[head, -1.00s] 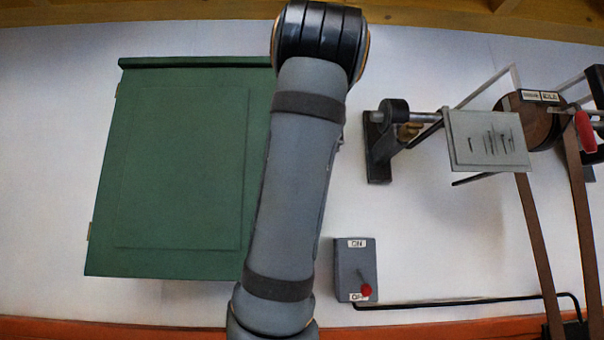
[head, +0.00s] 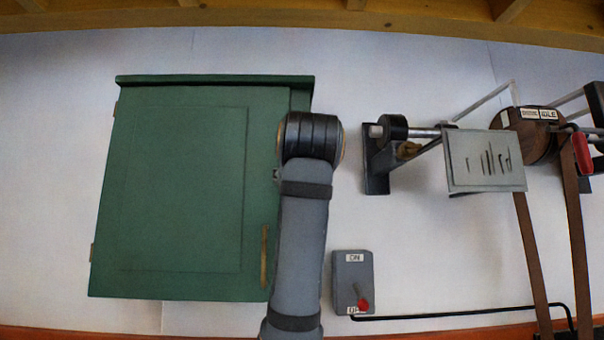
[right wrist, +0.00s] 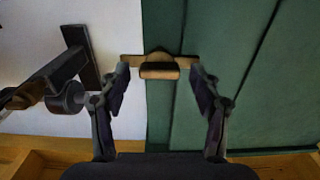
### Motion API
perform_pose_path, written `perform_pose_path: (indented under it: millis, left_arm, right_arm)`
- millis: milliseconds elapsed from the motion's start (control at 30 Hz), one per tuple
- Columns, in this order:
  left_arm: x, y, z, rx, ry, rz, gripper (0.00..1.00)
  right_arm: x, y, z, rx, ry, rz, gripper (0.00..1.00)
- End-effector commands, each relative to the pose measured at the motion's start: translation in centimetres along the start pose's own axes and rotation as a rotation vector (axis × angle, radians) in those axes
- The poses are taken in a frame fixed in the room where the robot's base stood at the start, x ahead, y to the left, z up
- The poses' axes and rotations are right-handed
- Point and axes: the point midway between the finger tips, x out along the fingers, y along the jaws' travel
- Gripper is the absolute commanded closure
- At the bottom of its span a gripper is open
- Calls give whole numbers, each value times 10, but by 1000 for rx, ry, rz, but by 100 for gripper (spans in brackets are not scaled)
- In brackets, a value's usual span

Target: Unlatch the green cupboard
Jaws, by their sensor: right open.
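The green cupboard (head: 180,190) hangs shut on the white wall at the left of the head view; its door (right wrist: 240,80) fills the right of the right wrist view. A brass-coloured latch (right wrist: 158,68) spans the cupboard's edge in the right wrist view. My right gripper (right wrist: 160,80) is open, one finger on each side of the latch; I cannot tell whether they touch it. In the head view my right arm covers the cupboard's right edge and hides the gripper and most of the latch. A brass strip (head: 264,255) shows low on the door. My left gripper is not in view.
A grey switch box (head: 353,282) with a red-knobbed lever is right of the arm. A dark wall bracket (head: 378,160) with a shaft, a grey plate (head: 484,160) and a belt wheel (head: 522,135) stand further right. Bare wall lies between cupboard and bracket.

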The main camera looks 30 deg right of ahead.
Motion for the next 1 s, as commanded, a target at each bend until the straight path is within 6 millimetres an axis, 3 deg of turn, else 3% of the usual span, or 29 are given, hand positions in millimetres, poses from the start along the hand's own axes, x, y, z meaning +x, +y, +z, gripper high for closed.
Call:
perform_pose_path:
  millis: [133, 300, 533, 1000]
  left_arm:
    - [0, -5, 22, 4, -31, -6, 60]
    - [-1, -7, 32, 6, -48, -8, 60]
    - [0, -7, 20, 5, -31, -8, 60]
    - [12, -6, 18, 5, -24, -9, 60]
  right_arm:
    - [0, 0, 1, 0, -1, 0, 37]
    - [0, 0, 1, 0, -1, 0, 60]
    - [0, 0, 0, -1, -1, 1, 90]
    - [-1, 0, 3, -136, 0, 1, 90]
